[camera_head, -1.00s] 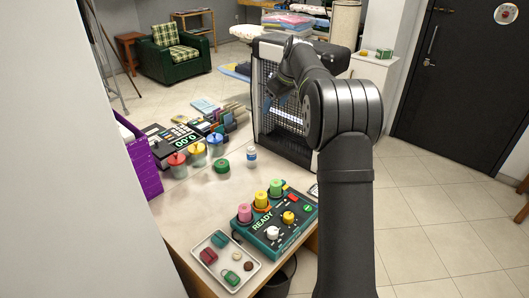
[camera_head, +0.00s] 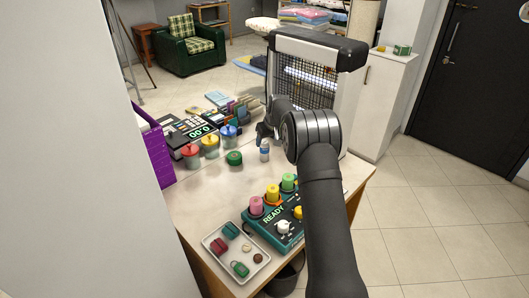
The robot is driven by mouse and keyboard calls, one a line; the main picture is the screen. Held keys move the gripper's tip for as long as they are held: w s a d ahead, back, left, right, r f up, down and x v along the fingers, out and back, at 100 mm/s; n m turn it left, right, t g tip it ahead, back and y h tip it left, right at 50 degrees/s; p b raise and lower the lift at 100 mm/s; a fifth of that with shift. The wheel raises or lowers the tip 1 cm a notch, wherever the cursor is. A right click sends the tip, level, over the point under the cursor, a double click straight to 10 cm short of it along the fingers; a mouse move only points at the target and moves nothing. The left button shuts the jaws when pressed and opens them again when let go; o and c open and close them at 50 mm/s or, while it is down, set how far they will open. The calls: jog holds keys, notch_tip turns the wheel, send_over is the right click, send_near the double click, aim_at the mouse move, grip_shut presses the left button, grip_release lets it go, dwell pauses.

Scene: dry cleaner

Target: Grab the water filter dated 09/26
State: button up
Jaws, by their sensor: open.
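No date is readable at this size, so I cannot tell which thing is the water filter dated 09/26. A small white and blue bottle (camera_head: 264,150) stands on the counter. A green round piece (camera_head: 234,158) lies to its left. Pink (camera_head: 256,206), yellow (camera_head: 272,194) and green (camera_head: 288,182) cylinders stand on the green READY console (camera_head: 272,225). My gripper (camera_head: 262,133) is open, low over the counter just behind the bottle; its fingertips are small and partly hidden by the arm.
Red (camera_head: 191,155), yellow (camera_head: 210,147) and blue (camera_head: 229,134) lidded jars stand left of the bottle. A register (camera_head: 190,131) and a purple box (camera_head: 155,150) are farther left. A tray of small items (camera_head: 212,246) lies in front. A black mesh-fronted machine (camera_head: 318,62) stands behind my arm.

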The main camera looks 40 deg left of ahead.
aim_at(266, 143)
jog(key=shift+x, duration=3.05)
jog(key=shift+s, duration=0.1)
jog(key=c, duration=1.1)
jog(key=shift+r, duration=0.1)
